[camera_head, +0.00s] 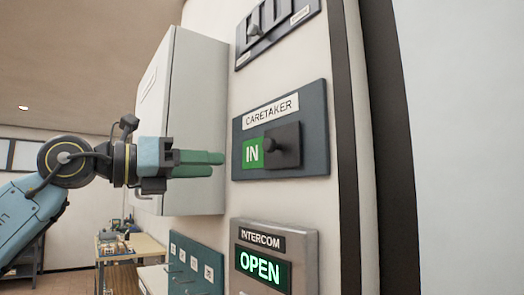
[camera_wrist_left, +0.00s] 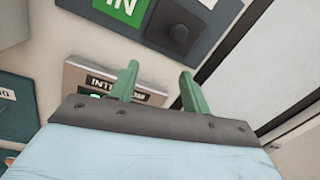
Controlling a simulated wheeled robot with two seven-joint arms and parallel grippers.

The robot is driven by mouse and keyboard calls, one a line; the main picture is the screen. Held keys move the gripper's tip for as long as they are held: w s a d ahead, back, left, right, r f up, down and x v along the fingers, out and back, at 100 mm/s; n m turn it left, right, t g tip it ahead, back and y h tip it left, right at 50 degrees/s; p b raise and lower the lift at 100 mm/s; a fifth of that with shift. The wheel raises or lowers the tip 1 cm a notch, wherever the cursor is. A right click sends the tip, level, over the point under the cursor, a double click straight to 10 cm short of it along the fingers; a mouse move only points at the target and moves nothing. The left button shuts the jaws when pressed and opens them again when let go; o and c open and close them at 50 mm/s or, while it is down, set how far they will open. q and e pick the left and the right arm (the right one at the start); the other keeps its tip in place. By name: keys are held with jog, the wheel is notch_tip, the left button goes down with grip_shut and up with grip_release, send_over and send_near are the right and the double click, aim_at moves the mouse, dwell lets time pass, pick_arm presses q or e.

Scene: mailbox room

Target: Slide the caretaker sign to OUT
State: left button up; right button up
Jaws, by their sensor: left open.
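The caretaker sign (camera_head: 318,150) is a dark blue-grey plate on the wall, labelled CARETAKER. Its green IN field (camera_head: 252,153) shows at the left, and a dark square slider with a round knob (camera_head: 270,149) covers the right part. In the left wrist view the knob (camera_wrist_left: 180,33) and the IN field (camera_wrist_left: 122,8) are near the top. My left gripper (camera_head: 222,164) has green fingers pointing at the plate, just left of it in the head view. In the left wrist view its fingers (camera_wrist_left: 160,84) are apart with nothing between them. My right gripper is not in view.
An intercom panel (camera_head: 302,247) with a lit OPEN display is below the sign. Another switch panel (camera_head: 282,38) is above. A white wall cabinet (camera_head: 195,105) juts out behind my left gripper. A dark door frame stands at the right.

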aim_at(266, 143)
pick_arm(q)
jog(key=s+r+m+t+y, duration=0.1)
jog(key=s+r+m+y, duration=0.1)
jog(key=s+r, duration=0.25)
jog(key=p+x, duration=0.1)
jog(key=x, duration=0.5)
jog(key=p+x, duration=0.2)
jog(key=x, duration=0.5)
jog(key=shift+w+a+r+p, duration=0.1)
jog(key=shift+w+r+p, duration=0.1)
jog(key=shift+r+p, duration=0.1)
grip_shut()
